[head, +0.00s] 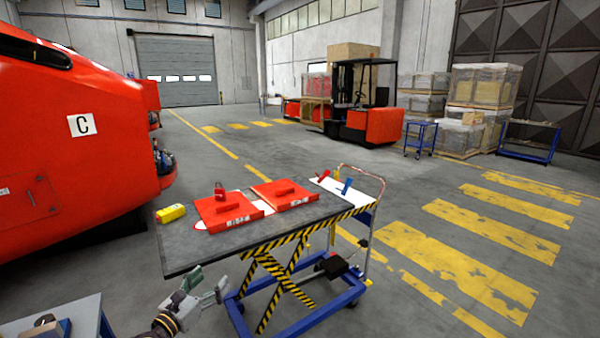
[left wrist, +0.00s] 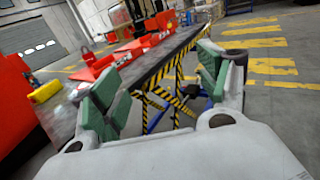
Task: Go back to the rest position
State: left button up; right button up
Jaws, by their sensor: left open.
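My left gripper (head: 206,291) is at the lower left in the head view, in front of the near edge of the lift table (head: 205,250). It is open and empty. In the left wrist view its two green-padded fingers (left wrist: 160,92) stand wide apart with nothing between them, and the table shows beyond them. My right gripper is in neither view. On the table lie two red panels with raised blocks, one on the left (head: 228,209) and one on the right (head: 284,194). A yellow object (head: 170,213) lies at the table's left edge.
A red train nosecone (head: 60,130) marked C stands at the left. A grey surface (head: 70,318) is at the lower left, close to my left arm. A red forklift (head: 372,120), a blue cart (head: 420,137) and wrapped crates (head: 482,90) stand at the back. Marked floor at the right is clear.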

pick_arm(q)
jog(key=s+a+f+m+g+y, duration=0.1)
jog(key=a+f+m+y, duration=0.15)
jog(key=f, duration=0.85)
jog(key=s+a+f+m+g+y, duration=0.15)
jog(key=f+m, duration=0.25)
jog(key=f, duration=0.6)
jog(key=s+a+f+m+g+y, duration=0.15)
jog(key=s+f+m, duration=0.3)
jog(key=f, duration=0.65)
jog(key=s+f+m+g, duration=0.3)
jog(key=s+f, duration=0.3)
jog(key=f, duration=0.5)
jog(key=s+d+f+m+g, duration=0.2)
jog(key=s+f+m+g, duration=0.2)
jog(key=s+f+m, duration=1)
jog(key=s+d+f+m+g, duration=0.1)
jog(key=s+f+m, duration=0.1)
jog(key=s, duration=0.7)
jog(key=s+d+f+m+g+y, duration=0.1)
jog(key=s+f+m+g, duration=0.1)
jog(key=s+f, duration=0.3)
jog(key=s+d+f+m+g, duration=0.1)
jog(key=s+f, duration=0.3)
jog(key=s, duration=1)
jog(key=shift+m+g, duration=0.3)
jog(key=shift+m, duration=0.3)
jog(key=shift+s+d+f, duration=0.1)
